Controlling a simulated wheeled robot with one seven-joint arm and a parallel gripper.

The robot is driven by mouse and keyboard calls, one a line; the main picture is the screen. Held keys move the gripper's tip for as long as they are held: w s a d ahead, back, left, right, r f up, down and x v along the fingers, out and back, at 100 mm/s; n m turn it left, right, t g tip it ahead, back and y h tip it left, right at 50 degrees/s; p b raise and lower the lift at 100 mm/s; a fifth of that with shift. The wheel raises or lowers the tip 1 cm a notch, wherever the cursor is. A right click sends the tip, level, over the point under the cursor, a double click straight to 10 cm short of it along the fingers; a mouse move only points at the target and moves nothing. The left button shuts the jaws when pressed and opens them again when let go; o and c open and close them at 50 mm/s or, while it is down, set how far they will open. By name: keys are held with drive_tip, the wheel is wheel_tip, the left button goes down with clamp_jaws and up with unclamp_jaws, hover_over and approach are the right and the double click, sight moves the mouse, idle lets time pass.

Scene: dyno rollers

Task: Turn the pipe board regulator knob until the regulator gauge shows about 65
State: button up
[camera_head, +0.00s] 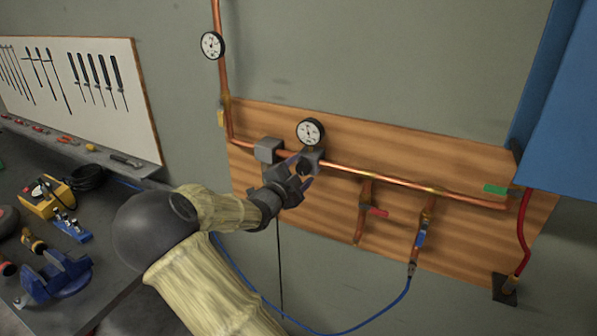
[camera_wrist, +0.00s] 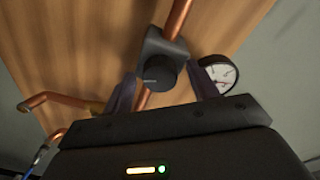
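The dark round regulator knob (camera_wrist: 155,72) sits on a grey regulator body (camera_wrist: 165,44) on the copper pipe. In the head view the regulator body (camera_head: 312,155) is partly hidden by my gripper (camera_head: 302,168). The regulator gauge (camera_head: 310,132) has a white dial just above it. The gauge also shows in the wrist view (camera_wrist: 218,76); its reading is too small to tell. My gripper (camera_wrist: 160,86) is open, with a finger on either side of the knob and visible gaps between them. How far the fingertips reach past the knob is unclear.
A second gauge (camera_head: 212,45) sits on the vertical pipe. A grey block (camera_head: 267,150) is left of the regulator. A red-handled valve (camera_head: 376,212) and a blue-handled valve (camera_head: 421,238) hang lower right. A blue cabinet (camera_head: 560,110) stands at right, a cluttered workbench (camera_head: 120,215) at left.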

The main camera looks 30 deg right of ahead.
drive_tip(key=c, duration=1)
drive_tip(key=shift+o, duration=0.2)
drive_tip(key=shift+n, duration=1.1)
drive_tip(key=o, duration=1)
drive_tip(key=shift+a, duration=0.1)
drive_tip(key=b+v, duration=0.4)
drive_tip(key=v, duration=1.3)
drive_tip(key=shift+s, duration=0.2)
drive_tip(key=shift+a+f, duration=0.1)
drive_tip(key=shift+f, duration=0.05)
